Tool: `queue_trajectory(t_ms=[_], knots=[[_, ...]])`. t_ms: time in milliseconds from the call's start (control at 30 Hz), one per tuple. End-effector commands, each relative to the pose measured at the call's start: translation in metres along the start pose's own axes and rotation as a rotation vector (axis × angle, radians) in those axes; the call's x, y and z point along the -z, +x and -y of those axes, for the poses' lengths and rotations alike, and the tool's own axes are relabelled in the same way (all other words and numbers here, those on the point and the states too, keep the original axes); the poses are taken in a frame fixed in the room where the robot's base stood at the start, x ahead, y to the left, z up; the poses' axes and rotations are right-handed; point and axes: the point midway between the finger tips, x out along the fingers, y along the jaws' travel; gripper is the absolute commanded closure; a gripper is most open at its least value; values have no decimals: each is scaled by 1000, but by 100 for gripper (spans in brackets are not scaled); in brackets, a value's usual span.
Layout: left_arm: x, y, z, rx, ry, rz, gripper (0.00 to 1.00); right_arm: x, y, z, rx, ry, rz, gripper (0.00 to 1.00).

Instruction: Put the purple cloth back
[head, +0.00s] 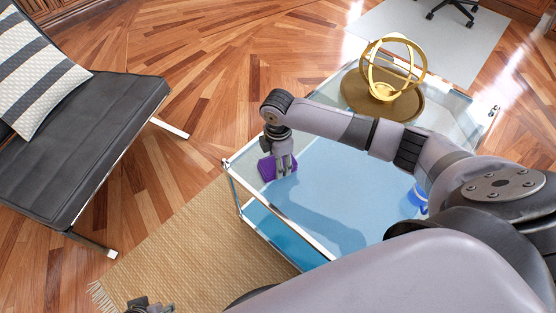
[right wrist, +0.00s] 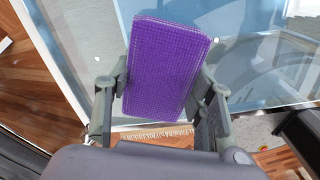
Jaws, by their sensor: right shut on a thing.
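The purple cloth (head: 266,169) is a small flat rectangle at the left corner of the glass-topped cart (head: 229,168). My right gripper (head: 281,172) points down and is shut on it. In the right wrist view the cloth (right wrist: 165,65) sits between the two fingers, its woven face towards the camera. I cannot tell whether the cloth touches the glass. My left gripper (head: 150,306) shows only partly at the bottom edge; its fingers are not clear.
A gold armillary sphere (head: 390,75) stands on a round brown tray (head: 354,96) at the cart's far end. A blue object (head: 419,197) is partly hidden by my right arm. A black chair (head: 80,135) with a striped cushion (head: 35,72) stands left. The cart's middle is largely clear.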

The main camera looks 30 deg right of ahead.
Motion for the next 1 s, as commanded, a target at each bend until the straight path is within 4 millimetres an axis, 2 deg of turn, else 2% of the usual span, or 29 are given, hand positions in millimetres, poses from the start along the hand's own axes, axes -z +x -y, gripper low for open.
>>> queue_trajectory(t_ms=[267,300,600,867,1000], knots=[[1,-4,0,0,0,4,60,0,3,0,1,0,-1,81],[2,-5,0,0,0,0,60,0,4,0,0,0,-1,50],[2,-5,0,0,0,-1,60,0,3,0,0,0,0,31],[2,-4,0,0,0,0,60,0,3,0,-1,0,0,31],[2,-6,0,0,0,0,60,0,-5,-1,-3,0,0,31]])
